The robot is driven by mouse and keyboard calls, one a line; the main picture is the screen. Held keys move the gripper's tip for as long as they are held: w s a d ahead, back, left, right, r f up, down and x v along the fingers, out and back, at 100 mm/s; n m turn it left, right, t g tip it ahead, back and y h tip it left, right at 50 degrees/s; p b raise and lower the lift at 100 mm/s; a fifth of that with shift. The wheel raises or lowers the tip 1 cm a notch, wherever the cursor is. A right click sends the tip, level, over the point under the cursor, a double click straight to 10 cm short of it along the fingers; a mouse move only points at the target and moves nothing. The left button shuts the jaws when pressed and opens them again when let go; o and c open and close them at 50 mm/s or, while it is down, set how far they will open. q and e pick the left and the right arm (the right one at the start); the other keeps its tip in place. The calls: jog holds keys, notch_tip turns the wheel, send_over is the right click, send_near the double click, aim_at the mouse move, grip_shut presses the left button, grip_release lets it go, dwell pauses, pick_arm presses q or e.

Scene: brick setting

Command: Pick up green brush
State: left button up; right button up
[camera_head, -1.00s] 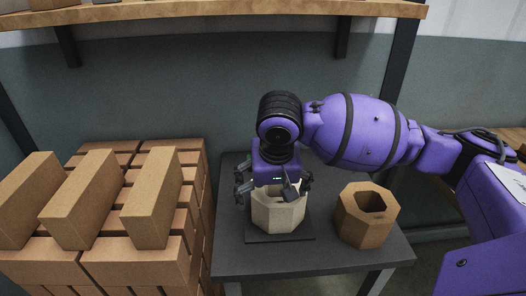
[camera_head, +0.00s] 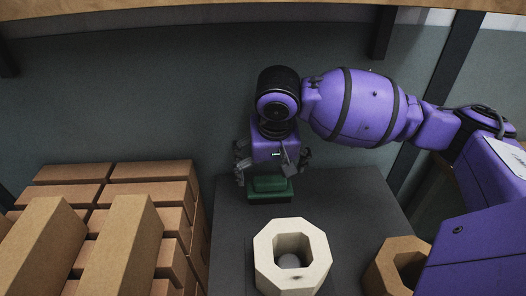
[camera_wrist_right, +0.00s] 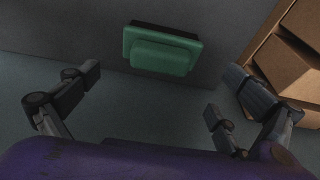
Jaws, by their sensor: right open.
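The green brush (camera_head: 270,190) lies on the dark table, behind the pale octagonal block, close to the table's back left part. In the right wrist view the brush (camera_wrist_right: 162,50) shows whole, with a raised green grip and a dark underside edge. My right gripper (camera_head: 270,168) is above and just behind the brush in the head view, partly overlapping it. In the right wrist view my right gripper (camera_wrist_right: 160,95) has its fingers spread wide, with nothing between them, and the brush lies beyond the fingertips. My left gripper is not in view.
A pale octagonal block (camera_head: 263,262) with a round thing in its hole stands on the dark table (camera_head: 350,205). A brown hollow block (camera_head: 383,268) stands at the right. Stacked brown bricks (camera_head: 120,235) rise on the left. A wooden shelf (camera_head: 200,5) runs above.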

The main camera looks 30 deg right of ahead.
aim_at(270, 180)
notch_tip(270, 180, down, 3)
jog(key=shift+r+b, duration=0.2)
jog(key=shift+b, duration=0.1)
jog(key=b+x, duration=0.1)
jog(key=x, duration=0.2)
jog(key=shift+w+f, duration=0.1)
jog(key=shift+f, duration=0.3)
jog(key=shift+w+d+f, duration=0.1)
jog(key=shift+f, duration=0.15)
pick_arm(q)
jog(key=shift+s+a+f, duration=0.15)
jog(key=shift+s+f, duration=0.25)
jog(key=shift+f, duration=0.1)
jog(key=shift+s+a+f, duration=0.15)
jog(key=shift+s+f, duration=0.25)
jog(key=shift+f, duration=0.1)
pick_arm(e)
jog(key=c, duration=1)
